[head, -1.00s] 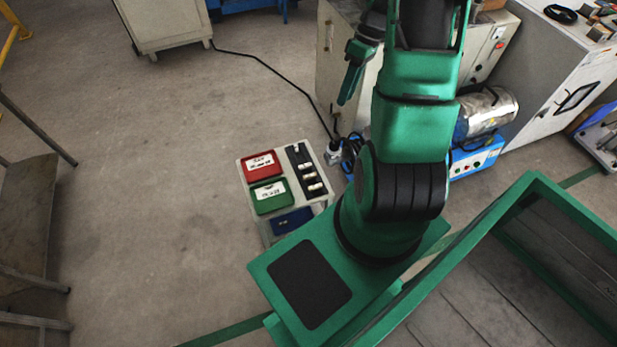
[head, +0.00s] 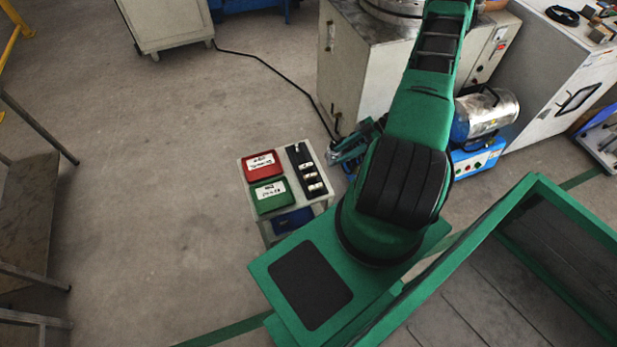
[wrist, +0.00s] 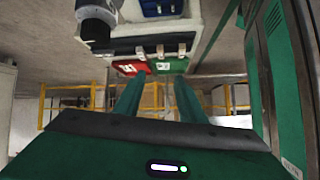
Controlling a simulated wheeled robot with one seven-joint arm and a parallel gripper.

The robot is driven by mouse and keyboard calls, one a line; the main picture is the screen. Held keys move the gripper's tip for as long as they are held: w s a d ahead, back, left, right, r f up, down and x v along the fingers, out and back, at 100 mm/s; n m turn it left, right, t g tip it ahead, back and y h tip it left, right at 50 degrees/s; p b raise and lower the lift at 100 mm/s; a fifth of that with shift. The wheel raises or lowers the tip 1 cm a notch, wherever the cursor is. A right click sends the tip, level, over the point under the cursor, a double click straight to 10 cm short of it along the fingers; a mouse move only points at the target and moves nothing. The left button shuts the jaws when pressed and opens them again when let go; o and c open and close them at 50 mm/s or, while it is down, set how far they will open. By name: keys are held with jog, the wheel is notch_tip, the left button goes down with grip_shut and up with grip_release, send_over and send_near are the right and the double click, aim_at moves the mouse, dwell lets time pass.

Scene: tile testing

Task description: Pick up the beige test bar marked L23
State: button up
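Several small pale test bars (head: 311,177) sit in a black rack on the right side of a small pale stand; their marks are too small to read, so I cannot tell which is L23. Pale bars (wrist: 160,51) also show in the upper middle of the wrist view. My gripper (head: 352,147) is just right of the stand, partly hidden by my arm in the head view. In the wrist view its two green fingers (wrist: 158,82) are apart with nothing between them, pointing towards the stand.
A red tray (head: 262,158), a green tray (head: 286,192) and a blue tray (head: 292,221) are on the stand. A blue machine with a metal cylinder (head: 484,118) and a beige cabinet (head: 345,75) stand close behind my arm. The floor left of the stand is clear.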

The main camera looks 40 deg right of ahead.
notch_tip(320, 180, down, 4)
jog(key=s+a+t, duration=0.1)
jog(key=a, duration=0.1)
send_near(312, 174)
jog(key=a+f, duration=0.2)
jog(key=shift+n+y, duration=0.3)
jog(key=shift+n, duration=0.1)
jog(key=shift+w+x, duration=0.25)
jog(key=shift+x, duration=1.15)
jog(key=shift+w+x, duration=0.2)
jog(key=shift+x, duration=1.15)
jog(key=shift+d+r, duration=0.1)
jog(key=shift+r, duration=0.05)
jog(key=shift+c, duration=0.3)
grip_shut()
